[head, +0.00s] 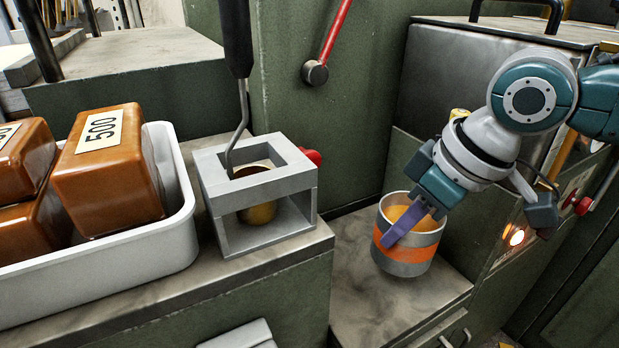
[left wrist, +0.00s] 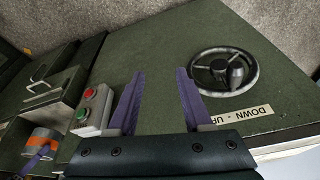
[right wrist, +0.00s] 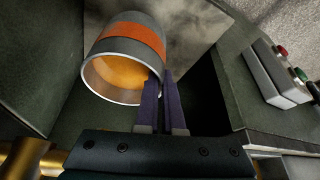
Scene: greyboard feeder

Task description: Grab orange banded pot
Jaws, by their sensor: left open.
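The orange banded pot (head: 408,255) is a grey metal cup with an orange band and orange contents, at the right-hand ledge in the head view. It fills the upper middle of the right wrist view (right wrist: 125,55). My right gripper (right wrist: 164,76) has its purple fingers close together at the pot's rim, apparently pinching the wall. In the head view one finger of the right gripper (head: 391,238) crosses the pot's outside. Whether the pot's base touches the ledge is unclear. My left gripper (left wrist: 158,73) is open and empty, facing a green panel.
A white tray (head: 160,255) holds brown blocks marked 500. A grey square frame (head: 258,245) with a brass-coloured cup inside stands beside it. A black handwheel (left wrist: 224,70) and a red-green button box (left wrist: 93,110) are near my left gripper. Green cabinet walls enclose the ledge.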

